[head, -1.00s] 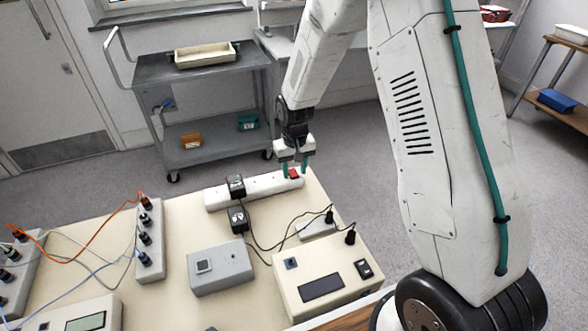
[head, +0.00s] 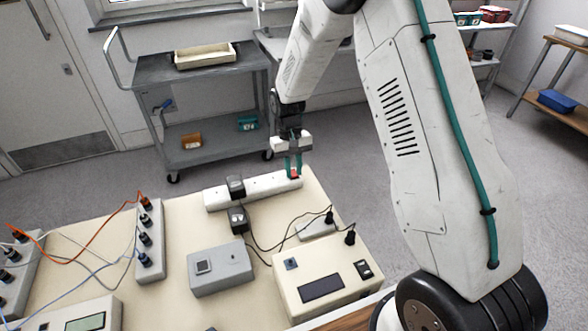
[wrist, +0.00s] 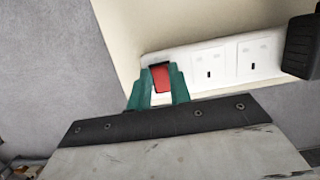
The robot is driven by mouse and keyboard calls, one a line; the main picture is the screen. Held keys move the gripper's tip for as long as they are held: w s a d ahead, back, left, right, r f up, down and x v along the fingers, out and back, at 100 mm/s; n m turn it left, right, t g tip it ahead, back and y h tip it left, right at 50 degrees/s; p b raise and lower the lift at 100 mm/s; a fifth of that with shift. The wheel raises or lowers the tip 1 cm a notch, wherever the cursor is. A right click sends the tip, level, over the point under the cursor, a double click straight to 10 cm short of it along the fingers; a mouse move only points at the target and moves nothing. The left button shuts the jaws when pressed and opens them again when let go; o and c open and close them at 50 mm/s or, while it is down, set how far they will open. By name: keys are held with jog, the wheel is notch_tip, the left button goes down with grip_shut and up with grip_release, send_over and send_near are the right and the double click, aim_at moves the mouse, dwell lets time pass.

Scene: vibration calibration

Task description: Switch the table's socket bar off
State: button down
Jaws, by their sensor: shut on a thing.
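The white socket bar (head: 268,186) lies along the far edge of the cream table, and it also shows in the wrist view (wrist: 243,62). A red rocker switch (wrist: 161,79) sits at its end, at the right end in the head view (head: 294,173). My gripper (head: 293,167) points down over that end. In the wrist view its teal fingers (wrist: 161,70) stand on either side of the red switch, shut on it. The fingers hide the lower sides of the switch. I cannot tell which way the switch is tipped.
A black plug (head: 236,184) sits in the bar, with a black adapter (head: 238,219) on the table beside it. A grey box (head: 220,270) and a cream instrument (head: 320,285) stand nearer. Black cables run between them. A grey trolley (head: 200,70) stands beyond the table.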

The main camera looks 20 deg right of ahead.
dwell(0.3)
jog(key=c, duration=1.3)
grip_release()
jog(key=v, duration=0.8)
jog(key=shift+w+f, duration=0.1)
jog(key=shift+w, duration=0.05)
